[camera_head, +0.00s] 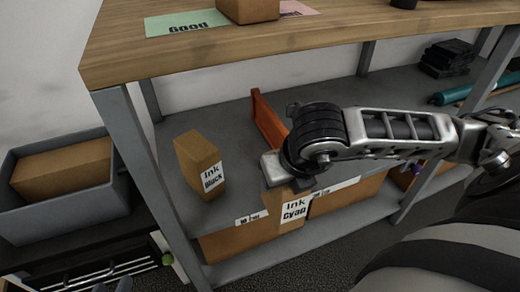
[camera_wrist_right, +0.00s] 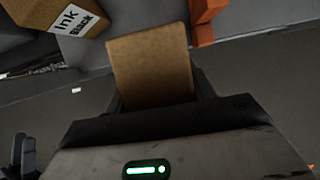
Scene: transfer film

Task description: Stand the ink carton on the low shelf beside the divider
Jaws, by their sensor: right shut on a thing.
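The brown Ink Cyan carton (camera_head: 293,211) hangs under my right gripper (camera_head: 289,184), which is shut on its top. It overlaps the low shelf's front edge in the head view; whether it touches the shelf is unclear. The right wrist view shows the carton's plain brown side (camera_wrist_right: 150,68) between the fingers. The low shelf (camera_head: 225,112) is grey. The orange divider (camera_head: 268,121) stands on it, behind the gripper. An Ink Black carton (camera_head: 200,165) stands upright left of the divider. My left gripper (camera_head: 112,286) barely shows at the bottom left, its dark tips apart and empty.
A wooden top (camera_head: 120,62) overhangs the shelf, with a green Good card (camera_head: 185,23) and a box (camera_head: 248,10). Grey legs (camera_head: 140,165) bound the shelf. A grey bin (camera_head: 45,215) holds a carton at left. Dark stacked items (camera_head: 447,58) lie at the far right.

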